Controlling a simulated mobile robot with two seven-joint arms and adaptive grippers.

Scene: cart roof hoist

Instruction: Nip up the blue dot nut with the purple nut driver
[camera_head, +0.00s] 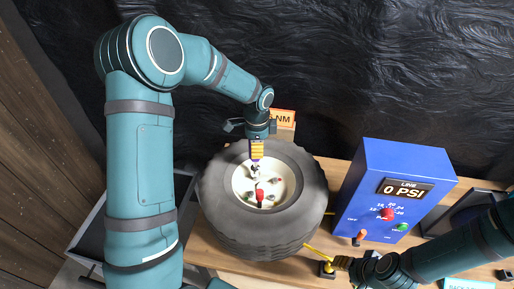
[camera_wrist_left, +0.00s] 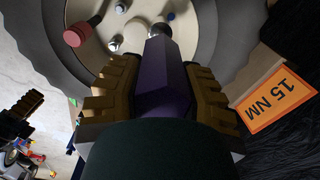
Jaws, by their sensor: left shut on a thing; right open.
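My left gripper (camera_head: 257,152) is over the upper part of the wheel hub. In the left wrist view its gold fingers are shut around the purple nut driver (camera_wrist_left: 163,82). The driver points at the cream wheel hub (camera_wrist_left: 105,28). A small blue-marked nut (camera_wrist_left: 170,16) shows just beyond the driver's tip; whether they touch I cannot tell. A silver nut (camera_wrist_left: 115,43) and a red-headed part (camera_wrist_left: 82,33) are to the left. In the head view the hub (camera_head: 243,178) sits in a black tyre (camera_head: 228,225). My right gripper (camera_head: 343,262) is open at the lower right.
A blue box (camera_head: 370,175) reading "0 PSI", with red and green knobs, stands right of the tyre. An orange "15 NM" card (camera_wrist_left: 280,98) is behind the wheel. A yellow piece (camera_head: 327,268) is near my right gripper. A dark tray edge shows left of the tyre.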

